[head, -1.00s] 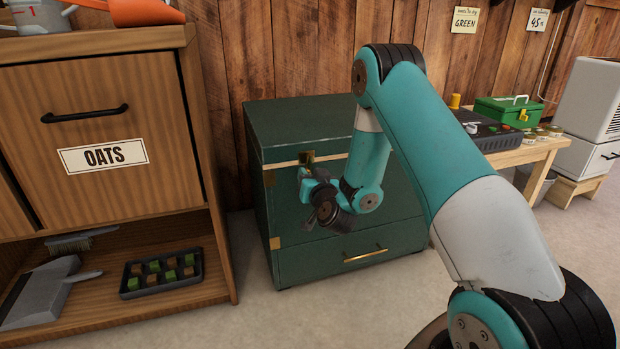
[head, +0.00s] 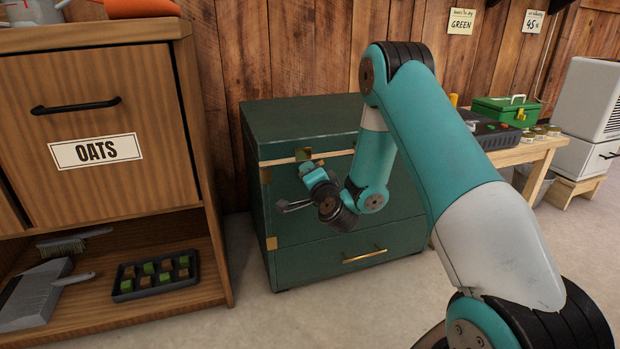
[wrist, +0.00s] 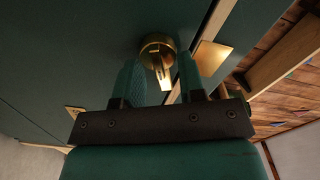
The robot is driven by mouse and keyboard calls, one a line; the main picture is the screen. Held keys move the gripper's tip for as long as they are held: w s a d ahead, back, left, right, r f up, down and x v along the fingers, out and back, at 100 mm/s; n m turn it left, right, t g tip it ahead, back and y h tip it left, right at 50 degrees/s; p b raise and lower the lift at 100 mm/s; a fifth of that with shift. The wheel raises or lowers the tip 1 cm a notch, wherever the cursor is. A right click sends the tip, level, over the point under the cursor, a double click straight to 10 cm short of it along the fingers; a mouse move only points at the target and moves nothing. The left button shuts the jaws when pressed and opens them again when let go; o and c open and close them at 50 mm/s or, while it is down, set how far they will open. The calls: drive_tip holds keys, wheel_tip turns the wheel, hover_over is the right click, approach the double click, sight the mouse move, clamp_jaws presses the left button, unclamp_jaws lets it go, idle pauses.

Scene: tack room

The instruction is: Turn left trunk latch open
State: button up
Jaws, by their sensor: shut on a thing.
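The dark green trunk (head: 300,122) stands against the plank wall in the head view, lid down. Its left latch shows a brass plate (head: 303,155) at the lid seam; my gripper hides the part below. In the wrist view the latch (wrist: 158,48) is a round brass base with a narrow tab pointing between my fingers. My gripper (wrist: 160,76) is shut on that tab, one teal finger on each side. In the head view my gripper (head: 309,172) is rolled to a slant against the trunk front. The right latch is hidden behind my arm.
A wooden cabinet (head: 110,125) labelled OATS stands close on the left, with a tray of cubes (head: 155,275) on its low shelf. The trunk's lower drawer has a brass handle (head: 365,256). A wooden table (head: 525,153) with a green box (head: 505,110) stands right.

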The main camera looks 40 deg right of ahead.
drive_tip(key=m, duration=0.3)
drive_tip(key=m+b, duration=0.1)
drive_tip(key=shift+s+f+m, duration=0.1)
drive_tip(key=shift+f+m, duration=0.15)
drive_tip(key=shift+m, duration=0.05)
idle(0.4)
drive_tip(key=o, duration=0.9)
drive_tip(key=shift+c, duration=0.2)
